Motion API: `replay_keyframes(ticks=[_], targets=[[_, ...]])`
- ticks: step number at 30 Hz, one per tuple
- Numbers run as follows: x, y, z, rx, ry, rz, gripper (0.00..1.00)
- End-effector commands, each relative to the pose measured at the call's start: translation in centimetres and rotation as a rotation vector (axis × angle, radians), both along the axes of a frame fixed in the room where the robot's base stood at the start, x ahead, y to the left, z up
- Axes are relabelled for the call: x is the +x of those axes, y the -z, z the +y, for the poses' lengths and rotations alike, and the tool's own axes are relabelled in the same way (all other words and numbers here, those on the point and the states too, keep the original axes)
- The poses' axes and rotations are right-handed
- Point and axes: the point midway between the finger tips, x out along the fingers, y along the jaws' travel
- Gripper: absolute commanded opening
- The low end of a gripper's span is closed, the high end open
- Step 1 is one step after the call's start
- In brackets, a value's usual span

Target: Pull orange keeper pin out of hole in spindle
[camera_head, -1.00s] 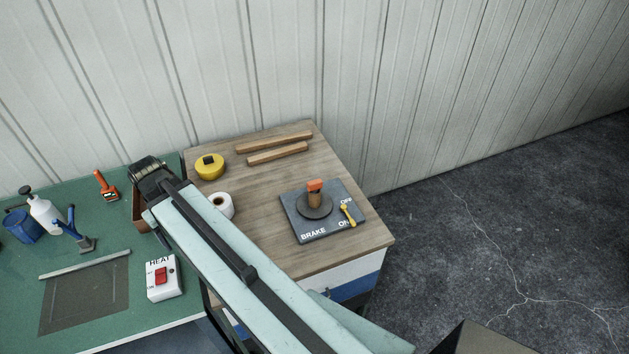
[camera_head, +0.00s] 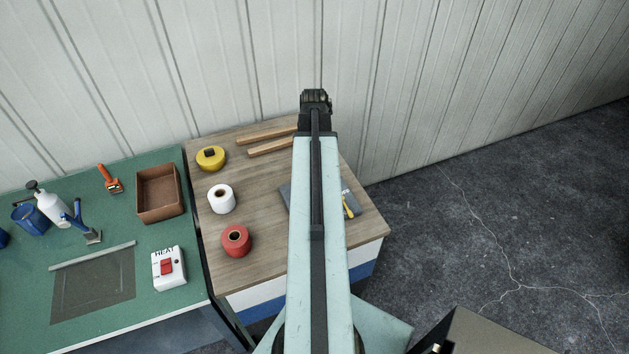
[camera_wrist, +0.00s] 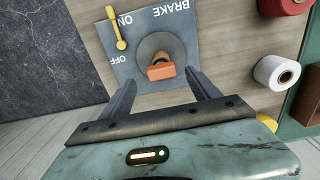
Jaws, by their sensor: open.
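The orange keeper pin (camera_wrist: 161,72) shows in the wrist view as an orange block at the brown spindle (camera_wrist: 162,58), which stands on a round grey disc. How deep the pin sits in its hole cannot be told. The disc is on the grey BRAKE plate (camera_wrist: 186,25). My gripper (camera_wrist: 160,78) is open and empty, its two fingers apart on either side of the pin in the picture; the height gap cannot be told. In the head view my arm hides the pin and spindle, and only edges of the plate (camera_head: 285,193) show.
A yellow lever (camera_wrist: 116,28) is on the plate beside the disc. The wooden top (camera_head: 265,218) also bears a white roll (camera_head: 221,199), a red roll (camera_head: 236,240), a yellow tape (camera_head: 210,158) and two wooden sticks (camera_head: 268,134). The ribbed wall (camera_head: 420,90) stands behind.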

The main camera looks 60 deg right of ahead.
Motion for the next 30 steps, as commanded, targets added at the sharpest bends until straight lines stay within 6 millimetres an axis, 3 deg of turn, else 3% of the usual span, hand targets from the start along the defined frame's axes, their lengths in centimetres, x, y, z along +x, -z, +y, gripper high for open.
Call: replay_keyframes(ticks=[5, 15, 22, 23, 29, 30], targets=[[0.0, 0.7, 0.0, 0.0, 0.0, 0.0, 0.71], [0.2, 5.7, 0.0, 0.0, 0.001, 0.0, 0.71], [0.2, 5.4, 0.0, 0.0, 0.001, 0.0, 0.71], [0.2, 5.4, 0.0, 0.0, 0.001, 0.0, 0.65], [0.2, 5.4, 0.0, 0.0, 0.001, 0.0, 0.1], [0.2, 5.4, 0.0, 0.0, 0.001, 0.0, 0.06]])
